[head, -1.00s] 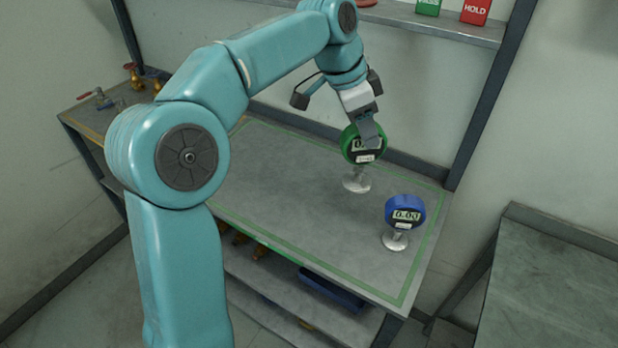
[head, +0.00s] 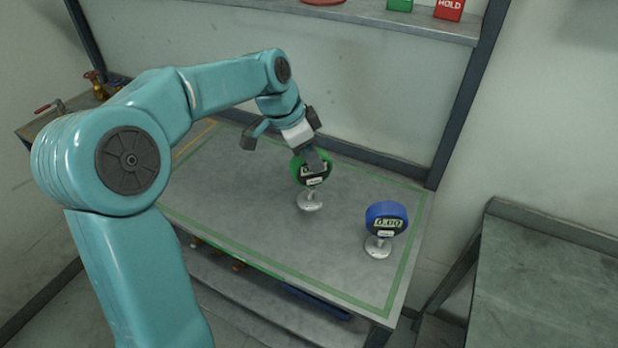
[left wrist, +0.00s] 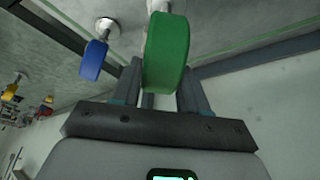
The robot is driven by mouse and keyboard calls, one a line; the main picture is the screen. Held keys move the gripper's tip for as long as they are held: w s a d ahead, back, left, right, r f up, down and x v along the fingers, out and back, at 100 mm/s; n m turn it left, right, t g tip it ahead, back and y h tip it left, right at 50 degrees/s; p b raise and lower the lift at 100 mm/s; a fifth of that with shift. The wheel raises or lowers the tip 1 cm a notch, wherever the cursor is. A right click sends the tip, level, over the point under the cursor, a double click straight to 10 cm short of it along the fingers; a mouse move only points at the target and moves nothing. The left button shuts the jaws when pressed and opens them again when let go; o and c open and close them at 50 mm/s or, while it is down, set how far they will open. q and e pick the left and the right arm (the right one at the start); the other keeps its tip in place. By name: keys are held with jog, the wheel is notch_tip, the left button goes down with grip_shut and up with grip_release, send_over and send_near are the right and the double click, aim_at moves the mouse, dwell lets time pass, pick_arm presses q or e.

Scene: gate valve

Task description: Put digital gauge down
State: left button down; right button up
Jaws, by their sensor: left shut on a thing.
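A green digital gauge (head: 311,170) with a silver stem and round base is at the back middle of the grey bench (head: 250,215). My left gripper (head: 316,160) is shut on its green body from above. The gauge is upright in the head view, and its base is at or very near the bench top; I cannot tell whether it touches. In the left wrist view the green gauge (left wrist: 167,52) sits between the fingers. A blue digital gauge (head: 386,217) stands upright to the right. It also shows in the left wrist view (left wrist: 93,60). My right gripper is not in view.
A green line borders the bench top. Brass valves (head: 95,85) are at the bench's left end. A shelf (head: 400,22) with a green box and a red HOLD box is above. A second grey table (head: 545,285) is at the right. The bench's middle is clear.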

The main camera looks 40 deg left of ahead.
aim_at(310, 178)
pick_arm(q)
jog(key=shift+s+d+f, duration=0.1)
jog(key=shift+s+f, duration=0.05)
jog(key=shift+f, duration=0.4)
jog(key=shift+s+d+f, duration=0.1)
jog(key=shift+f, duration=0.4)
jog(key=f, duration=0.4)
jog(key=shift+w+a+f, duration=0.15)
jog(key=shift+w+f, duration=0.05)
jog(key=shift+f, duration=0.1)
jog(key=shift+s, duration=0.15)
jog(key=shift+f, duration=0.15)
jog(key=c, duration=0.6)
grip_release()
